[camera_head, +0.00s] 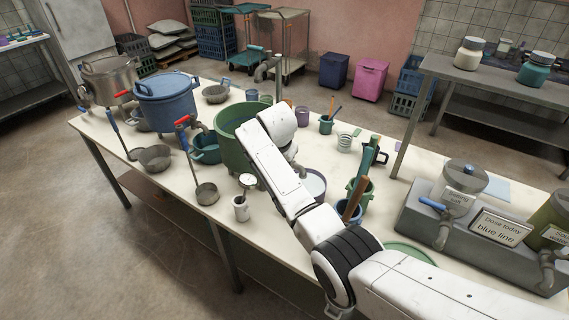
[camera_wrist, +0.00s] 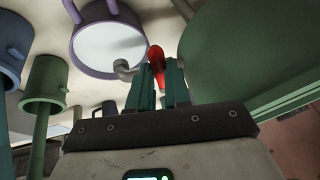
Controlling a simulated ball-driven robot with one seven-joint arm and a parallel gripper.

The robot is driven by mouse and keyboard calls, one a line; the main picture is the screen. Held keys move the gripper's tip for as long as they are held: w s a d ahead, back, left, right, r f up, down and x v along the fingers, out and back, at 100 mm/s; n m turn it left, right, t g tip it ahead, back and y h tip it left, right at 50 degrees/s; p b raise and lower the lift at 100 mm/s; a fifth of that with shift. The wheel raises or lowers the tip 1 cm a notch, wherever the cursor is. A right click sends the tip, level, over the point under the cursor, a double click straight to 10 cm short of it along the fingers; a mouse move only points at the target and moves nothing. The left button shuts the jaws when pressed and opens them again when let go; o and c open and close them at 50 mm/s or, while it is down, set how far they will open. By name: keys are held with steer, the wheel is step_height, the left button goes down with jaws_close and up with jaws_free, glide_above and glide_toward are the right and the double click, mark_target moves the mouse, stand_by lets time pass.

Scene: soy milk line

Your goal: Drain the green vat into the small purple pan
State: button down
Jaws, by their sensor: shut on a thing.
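The green vat (camera_head: 232,155) stands mid-table, partly behind my white arm; its dark green wall fills the right of the wrist view (camera_wrist: 250,45). My gripper (camera_wrist: 162,88), with teal fingers, is shut on a red tap handle (camera_wrist: 156,58) beside the vat. A grey curved spout (camera_wrist: 124,70) shows left of the handle, at the pan's rim. The purple pan (camera_wrist: 76,58) has a whitish round surface inside. In the head view a pan with white inside (camera_head: 315,184) is partly hidden by my arm. My gripper is hidden there. No stream can be made out.
A blue pot (camera_head: 165,102) and a steel pot (camera_head: 108,80) stand at the table's left, with ladles and small pans near them. A grey dispenser (camera_head: 440,218) with signs stands at the right end.

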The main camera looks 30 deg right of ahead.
steer(key=shift+w+a+m+h+b, duration=0.3)
steer(key=shift+w+m+b, duration=0.15)
steer(key=shift+m, duration=0.35)
steer(key=c, duration=1.1)
jaws_free()
steer(key=shift+r, duration=0.1)
steer(key=v, duration=1)
steer(key=shift+r+b, duration=0.35)
steer(key=shift+b, duration=0.05)
steer(key=shift+a, duration=0.1)
